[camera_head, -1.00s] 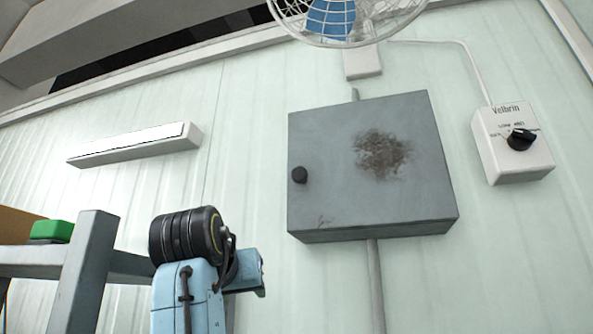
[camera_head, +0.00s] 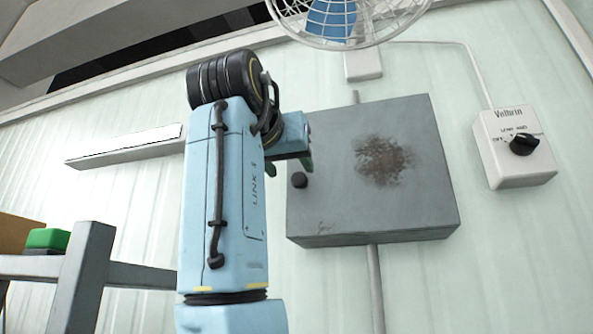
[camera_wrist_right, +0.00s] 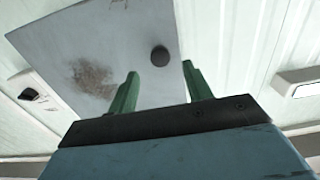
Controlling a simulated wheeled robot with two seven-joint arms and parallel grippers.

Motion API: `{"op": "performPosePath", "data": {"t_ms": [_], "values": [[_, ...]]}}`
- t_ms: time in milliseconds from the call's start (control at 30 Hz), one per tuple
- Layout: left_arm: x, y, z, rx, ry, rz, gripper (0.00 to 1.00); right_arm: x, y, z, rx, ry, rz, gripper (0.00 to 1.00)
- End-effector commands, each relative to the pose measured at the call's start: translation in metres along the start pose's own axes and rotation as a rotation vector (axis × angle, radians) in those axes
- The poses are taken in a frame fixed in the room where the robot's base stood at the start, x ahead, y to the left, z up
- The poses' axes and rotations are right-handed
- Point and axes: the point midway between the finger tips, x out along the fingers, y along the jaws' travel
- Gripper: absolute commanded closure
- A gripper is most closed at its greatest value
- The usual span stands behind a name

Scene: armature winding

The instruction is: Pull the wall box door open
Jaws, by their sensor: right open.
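The grey wall box (camera_head: 345,215) hangs on the pale green wall, with a brown stain on its door. The door looks shut. Its round black knob (camera_head: 299,180) is near the door's left edge. My right gripper (camera_head: 309,163) is beside the door's left edge, close to the knob in the head view. In the right wrist view the green fingers (camera_wrist_right: 160,88) are apart and empty, and the knob (camera_wrist_right: 160,56) shows beyond the gap between them. No contact with the knob shows. My left gripper is in neither view.
A white control box (camera_head: 513,165) with a black dial is on the wall to the right. A caged fan (camera_head: 345,20) hangs above the box. A conduit (camera_head: 375,285) runs below it. A grey frame (camera_head: 85,270) with a green object (camera_head: 47,238) stands at left.

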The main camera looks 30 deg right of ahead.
Motion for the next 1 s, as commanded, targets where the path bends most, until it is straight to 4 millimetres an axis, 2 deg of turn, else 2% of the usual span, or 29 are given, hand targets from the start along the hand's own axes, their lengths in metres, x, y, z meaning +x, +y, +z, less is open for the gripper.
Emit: {"op": "performPosePath", "data": {"t_ms": [100, 300, 700, 1000], "values": [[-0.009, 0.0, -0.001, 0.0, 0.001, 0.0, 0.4, 0.024, 0.0, -0.002, 0.0, -0.001, 0.001, 0.5], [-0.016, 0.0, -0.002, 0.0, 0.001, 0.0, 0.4, 0.049, 0.0, -0.001, 0.0, -0.001, 0.0, 0.5], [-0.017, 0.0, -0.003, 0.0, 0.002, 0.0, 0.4, 0.057, -0.001, 0.0, 0.0, 0.001, -0.002, 0.5], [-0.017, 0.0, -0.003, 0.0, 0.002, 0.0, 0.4, 0.057, -0.001, 0.0, 0.0, 0.001, -0.002, 0.88]]}}
